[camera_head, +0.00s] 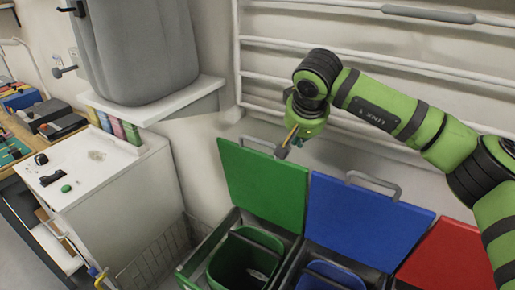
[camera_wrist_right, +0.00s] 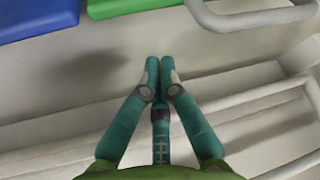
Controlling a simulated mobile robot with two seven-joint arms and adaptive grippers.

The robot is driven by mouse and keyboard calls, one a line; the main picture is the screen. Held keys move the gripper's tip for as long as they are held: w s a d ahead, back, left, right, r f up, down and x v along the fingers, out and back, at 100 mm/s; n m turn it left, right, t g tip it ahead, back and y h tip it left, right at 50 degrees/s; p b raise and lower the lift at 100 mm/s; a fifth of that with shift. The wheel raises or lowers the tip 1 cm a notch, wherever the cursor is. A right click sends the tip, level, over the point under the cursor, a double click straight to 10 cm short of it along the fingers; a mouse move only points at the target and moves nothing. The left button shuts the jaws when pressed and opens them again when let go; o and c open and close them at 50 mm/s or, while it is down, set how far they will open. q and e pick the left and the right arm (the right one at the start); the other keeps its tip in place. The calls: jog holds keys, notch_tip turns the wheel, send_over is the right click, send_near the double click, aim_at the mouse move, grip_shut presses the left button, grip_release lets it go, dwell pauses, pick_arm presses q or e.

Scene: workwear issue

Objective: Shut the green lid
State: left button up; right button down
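The green lid (camera_head: 262,185) stands open, tilted up behind its bin, with a grey handle (camera_head: 257,142) along its top edge. The green bin (camera_head: 245,258) below is uncovered. My right gripper (camera_head: 284,150) is at the lid's upper right corner, by the end of the handle. I cannot tell whether it touches the lid. In the right wrist view its teal fingers (camera_wrist_right: 160,72) are together and hold nothing. The green lid's edge (camera_wrist_right: 120,6) and a grey handle (camera_wrist_right: 255,18) show at the top there. My left gripper is not in view.
The blue lid (camera_head: 360,222) and red lid (camera_head: 447,258) also stand open to the right. White rails (camera_head: 330,50) run along the wall behind my right arm. A white cabinet (camera_head: 100,165) and wire basket (camera_head: 155,255) stand left, below a shelf with a grey container (camera_head: 140,45).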

jog(key=shift+f, duration=0.15)
notch_tip(320, 180, down, 5)
jog(key=b, duration=0.4)
jog(key=shift+f, duration=0.15)
dwell(0.5)
jog(key=shift+s+a+f+b, duration=0.1)
jog(key=shift+s+a+b, duration=0.45)
jog(key=shift+s, duration=0.4)
jog(key=shift+s+a+f+b, duration=0.1)
jog(key=shift+s+a+b, duration=0.3)
jog(key=shift+s+a, duration=0.5)
jog(key=shift+s+a+f+b, duration=0.1)
jog(key=shift+s+a+b, duration=0.4)
jog(key=shift+s, duration=0.55)
notch_tip(320, 180, up, 10)
jog(key=p, duration=0.7)
send_over(284, 176)
jog(key=s, duration=0.4)
jog(key=shift+w+a+r, duration=0.1)
jog(key=shift+w+a, duration=0.05)
jog(key=shift+a, duration=0.2)
